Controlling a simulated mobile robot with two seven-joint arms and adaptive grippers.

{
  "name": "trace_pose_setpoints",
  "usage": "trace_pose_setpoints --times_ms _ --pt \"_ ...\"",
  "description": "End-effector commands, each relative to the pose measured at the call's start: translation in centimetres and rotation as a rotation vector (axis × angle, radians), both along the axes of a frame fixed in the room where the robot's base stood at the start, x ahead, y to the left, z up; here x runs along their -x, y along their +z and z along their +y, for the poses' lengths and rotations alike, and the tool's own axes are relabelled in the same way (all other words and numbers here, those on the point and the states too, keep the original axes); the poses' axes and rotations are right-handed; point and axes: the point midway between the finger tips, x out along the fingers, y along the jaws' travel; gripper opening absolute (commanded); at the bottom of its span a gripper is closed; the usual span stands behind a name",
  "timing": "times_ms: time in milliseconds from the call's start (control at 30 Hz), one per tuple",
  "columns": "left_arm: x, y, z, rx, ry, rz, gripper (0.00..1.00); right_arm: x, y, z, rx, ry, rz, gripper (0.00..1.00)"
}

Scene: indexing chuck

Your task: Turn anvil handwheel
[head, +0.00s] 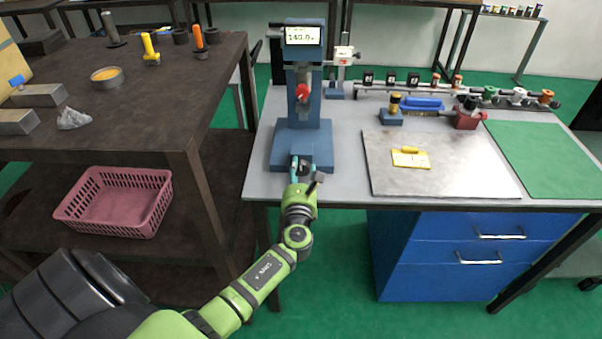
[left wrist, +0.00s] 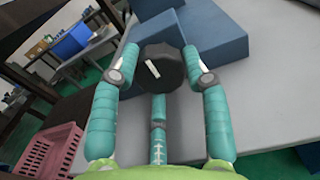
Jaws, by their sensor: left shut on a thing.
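The blue hardness-tester stand (head: 302,110) stands on the grey bench, with a lit readout of about 140.0 at its top and a red knob (head: 302,91) on its column. The anvil handwheel (left wrist: 163,68) is a dark knob with a white mark, at the front of the stand's blue base. My left gripper (left wrist: 162,73) is shut on the handwheel, one teal finger on each side of it. In the head view the left gripper (head: 301,168) hides most of the wheel. My right gripper is not in view.
A grey metal plate (head: 455,180) with a yellow tag and a green mat (head: 550,155) lie to the right. A dark table (head: 150,110) stands left, with a pink basket (head: 115,205) below. Blue drawers (head: 460,255) sit under the bench.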

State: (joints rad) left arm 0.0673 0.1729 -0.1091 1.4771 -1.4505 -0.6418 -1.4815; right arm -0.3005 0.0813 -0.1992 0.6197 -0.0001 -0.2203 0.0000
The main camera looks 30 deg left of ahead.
Motion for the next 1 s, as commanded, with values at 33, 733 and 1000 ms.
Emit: trace_pose_setpoints --times_ms 33,733,1000 --pt "0.0 0.1 0.0 -0.001 0.0 0.0 0.13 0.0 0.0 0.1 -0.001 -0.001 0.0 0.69" --pt "2.8 -0.1 -1.6 0.001 -0.001 0.003 0.57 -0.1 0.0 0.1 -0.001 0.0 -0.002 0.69" --pt "7.6 -0.1 -4.6 -0.001 0.0 0.003 0.57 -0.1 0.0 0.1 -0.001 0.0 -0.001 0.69"
